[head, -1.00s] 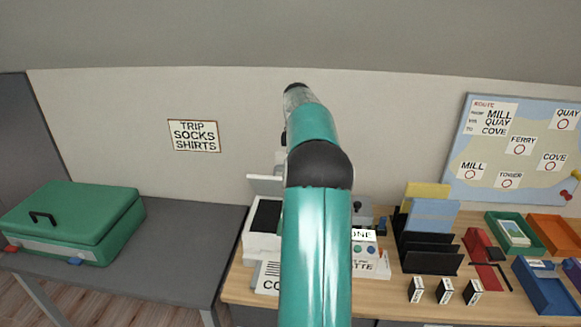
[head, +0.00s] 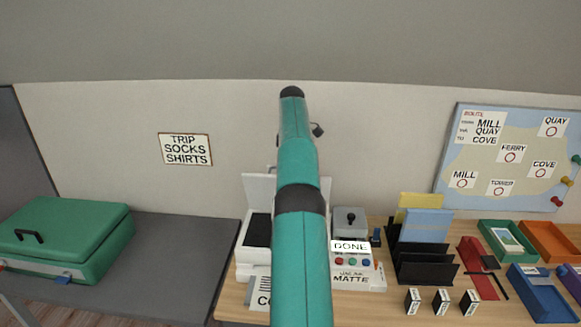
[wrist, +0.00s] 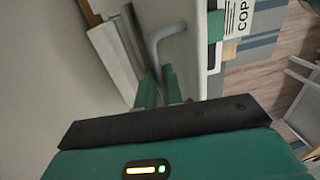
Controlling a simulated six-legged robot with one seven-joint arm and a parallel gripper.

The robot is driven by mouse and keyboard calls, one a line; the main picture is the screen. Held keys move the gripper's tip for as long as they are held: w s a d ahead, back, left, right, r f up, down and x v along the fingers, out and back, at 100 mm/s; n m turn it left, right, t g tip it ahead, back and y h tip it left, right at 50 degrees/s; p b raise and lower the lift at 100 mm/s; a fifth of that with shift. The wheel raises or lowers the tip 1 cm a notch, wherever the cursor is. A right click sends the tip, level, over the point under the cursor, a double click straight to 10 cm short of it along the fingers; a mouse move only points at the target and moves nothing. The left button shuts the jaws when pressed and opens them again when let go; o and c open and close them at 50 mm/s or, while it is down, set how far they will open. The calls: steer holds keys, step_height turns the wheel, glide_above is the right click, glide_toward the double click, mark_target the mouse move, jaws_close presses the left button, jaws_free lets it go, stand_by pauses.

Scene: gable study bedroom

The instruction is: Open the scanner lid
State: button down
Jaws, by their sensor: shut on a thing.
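The scanner (head: 248,262) stands on the wooden desk, partly hidden behind my arm. Its white lid (head: 256,188) is raised, standing near upright at the back above the dark glass (head: 258,230). In the wrist view a grey bent handle (wrist: 166,36) runs down between the green fingers of my gripper (wrist: 160,88), which is shut on it. The pale panel left of the handle in the wrist view looks like the lid (wrist: 115,55). My gripper is hidden behind my arm in the head view.
A button panel reading DONE (head: 350,246) stands right of my arm. A green suitcase (head: 70,235) lies on the grey table at left.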

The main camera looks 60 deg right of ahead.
steer(key=shift+s, duration=0.15)
stand_by(0.4)
steer(key=c, duration=1.6)
jaws_free()
steer(key=shift+o, duration=0.3)
steer(key=shift+r, duration=0.1)
steer(key=shift+a, duration=0.1)
